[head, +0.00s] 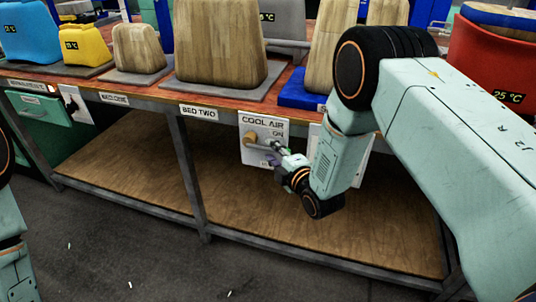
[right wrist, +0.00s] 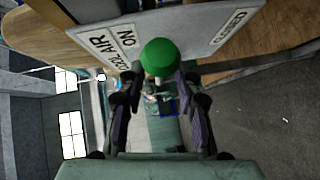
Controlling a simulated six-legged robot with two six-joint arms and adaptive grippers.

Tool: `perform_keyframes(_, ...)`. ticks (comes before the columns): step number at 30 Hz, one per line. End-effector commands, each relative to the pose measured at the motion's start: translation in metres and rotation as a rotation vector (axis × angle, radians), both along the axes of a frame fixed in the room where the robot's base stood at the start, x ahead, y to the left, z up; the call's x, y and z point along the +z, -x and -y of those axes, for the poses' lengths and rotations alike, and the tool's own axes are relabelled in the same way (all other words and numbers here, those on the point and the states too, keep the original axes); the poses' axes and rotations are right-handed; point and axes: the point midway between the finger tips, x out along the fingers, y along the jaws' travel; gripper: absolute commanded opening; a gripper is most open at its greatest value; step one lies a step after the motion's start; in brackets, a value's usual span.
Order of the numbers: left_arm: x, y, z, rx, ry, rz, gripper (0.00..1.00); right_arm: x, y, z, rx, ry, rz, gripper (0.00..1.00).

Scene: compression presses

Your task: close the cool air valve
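The cool air valve is on a white panel (head: 252,124) labelled "COOL AIR" on the front of the bench. Its brass-coloured body (head: 250,138) shows, and its handle points right towards my right gripper (head: 277,155). In the right wrist view a round green handle end (right wrist: 159,57) lies between the tips of my right gripper (right wrist: 158,78). The two fingers are apart on either side of it, close, with no clear grip on it. "ON" reads left of the green end and "CLOSED" to its right. My left gripper is out of view.
Above the valve is the wooden bench top (head: 170,92) with wooden press blocks (head: 220,45). A lower shelf (head: 140,165) lies below. A red container (head: 490,60) stands at the right. Another white panel (head: 358,165) is partly hidden behind my right arm. The dark floor in front is mostly clear.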

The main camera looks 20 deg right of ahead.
Motion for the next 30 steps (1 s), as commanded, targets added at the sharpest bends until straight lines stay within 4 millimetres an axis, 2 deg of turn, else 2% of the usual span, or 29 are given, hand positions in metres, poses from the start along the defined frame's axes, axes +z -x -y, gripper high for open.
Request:
perform_keyframes(6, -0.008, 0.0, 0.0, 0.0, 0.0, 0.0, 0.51, -0.004, -0.02, -0.006, 0.001, 0.0, 0.0, 0.34)
perform_keyframes(16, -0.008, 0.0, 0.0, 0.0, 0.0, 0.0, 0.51, -0.003, -0.021, -0.009, 0.003, 0.0, -0.002, 0.34)
perform_keyframes(27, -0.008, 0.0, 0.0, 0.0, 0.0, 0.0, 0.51, -0.004, -0.02, -0.009, 0.003, 0.0, -0.002, 0.02)
perform_keyframes(30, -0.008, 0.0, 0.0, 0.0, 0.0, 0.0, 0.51, -0.004, -0.02, -0.009, 0.003, 0.0, -0.002, 0.0)
